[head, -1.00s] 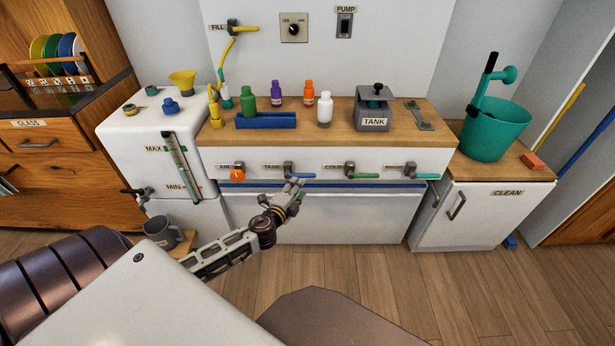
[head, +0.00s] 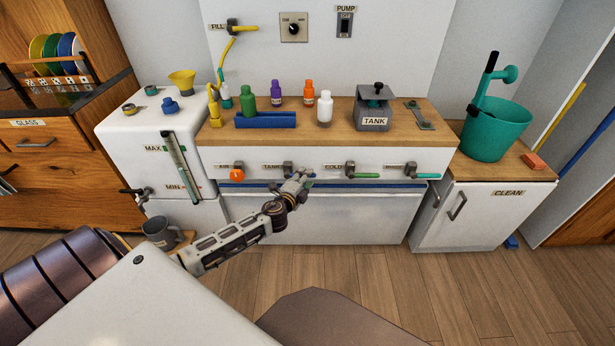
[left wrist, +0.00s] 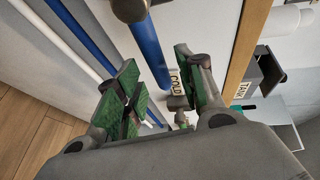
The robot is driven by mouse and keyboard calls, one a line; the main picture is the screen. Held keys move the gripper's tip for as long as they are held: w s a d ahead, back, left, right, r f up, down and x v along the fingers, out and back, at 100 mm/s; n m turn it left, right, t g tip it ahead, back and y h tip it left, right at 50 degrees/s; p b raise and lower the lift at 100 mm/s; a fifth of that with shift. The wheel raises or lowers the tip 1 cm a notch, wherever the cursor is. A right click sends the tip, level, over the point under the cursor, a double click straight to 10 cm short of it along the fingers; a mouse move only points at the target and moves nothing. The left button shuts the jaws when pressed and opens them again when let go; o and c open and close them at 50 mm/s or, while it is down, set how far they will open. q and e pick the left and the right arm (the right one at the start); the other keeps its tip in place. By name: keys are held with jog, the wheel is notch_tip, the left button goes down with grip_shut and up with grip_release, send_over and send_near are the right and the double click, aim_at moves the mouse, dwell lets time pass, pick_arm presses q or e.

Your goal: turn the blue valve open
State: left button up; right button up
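The blue valve handle (left wrist: 148,45) is a straight bar on a dark hub (left wrist: 130,8). My left gripper (head: 299,181) is at this bar, in front of the panel. In the left wrist view its green-padded fingers (left wrist: 156,58) are open, one on each side of the blue bar, with gaps visible. Whether a pad touches the bar cannot be told. My right gripper is not in view.
To the right are the green COLD valve (head: 363,175) and a teal-handled valve (head: 425,175); an orange-knobbed valve (head: 237,175) is to the left. A blue rail (head: 390,184) runs below. Bottles and a TANK box (head: 374,113) stand on the counter (head: 342,115).

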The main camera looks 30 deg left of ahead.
pick_arm(q)
jog(key=shift+x, duration=1.4)
grip_shut()
